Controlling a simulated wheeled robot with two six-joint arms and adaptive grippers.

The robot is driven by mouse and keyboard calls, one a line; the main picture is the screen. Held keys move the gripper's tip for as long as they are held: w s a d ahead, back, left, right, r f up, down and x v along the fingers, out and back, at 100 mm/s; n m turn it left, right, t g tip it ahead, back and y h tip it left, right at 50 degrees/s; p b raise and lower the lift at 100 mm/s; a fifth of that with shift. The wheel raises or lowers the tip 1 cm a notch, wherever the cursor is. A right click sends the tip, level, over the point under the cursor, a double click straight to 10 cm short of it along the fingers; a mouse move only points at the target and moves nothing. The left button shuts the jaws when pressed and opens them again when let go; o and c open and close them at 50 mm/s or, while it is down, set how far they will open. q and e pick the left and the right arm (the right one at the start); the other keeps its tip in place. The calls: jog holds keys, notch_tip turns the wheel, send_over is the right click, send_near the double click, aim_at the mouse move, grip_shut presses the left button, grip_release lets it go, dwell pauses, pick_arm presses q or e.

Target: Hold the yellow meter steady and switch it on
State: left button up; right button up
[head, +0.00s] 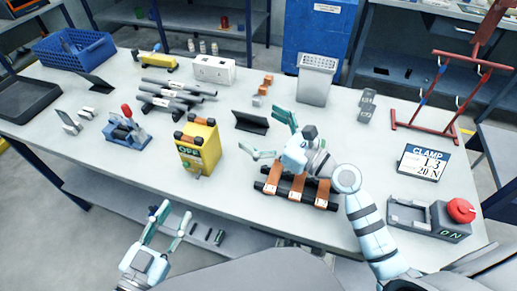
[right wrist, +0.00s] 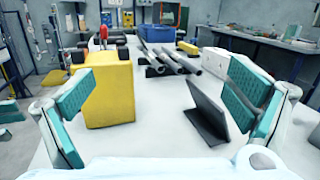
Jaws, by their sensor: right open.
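The yellow meter (head: 208,150) stands upright on the table left of the middle, with black corners. My left gripper (head: 166,222) is open and empty, below and in front of the table's front edge, short of the meter.
Dark bars in an orange-strapped holder (head: 298,189) lie under my right wrist. A blue vise-like fixture (head: 127,132) is left of the meter, with grey tubes (head: 172,98) behind. Table in front of the meter is clear.

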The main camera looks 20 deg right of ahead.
aim_at(197, 136)
jog(key=s+a+f+n+g+y, duration=0.3)
jog(key=s+a+g, duration=0.1)
jog(key=g, duration=0.1)
jog(key=x, duration=1.4)
jog(key=shift+w+d+r, duration=0.2)
jog(key=c, duration=1.6)
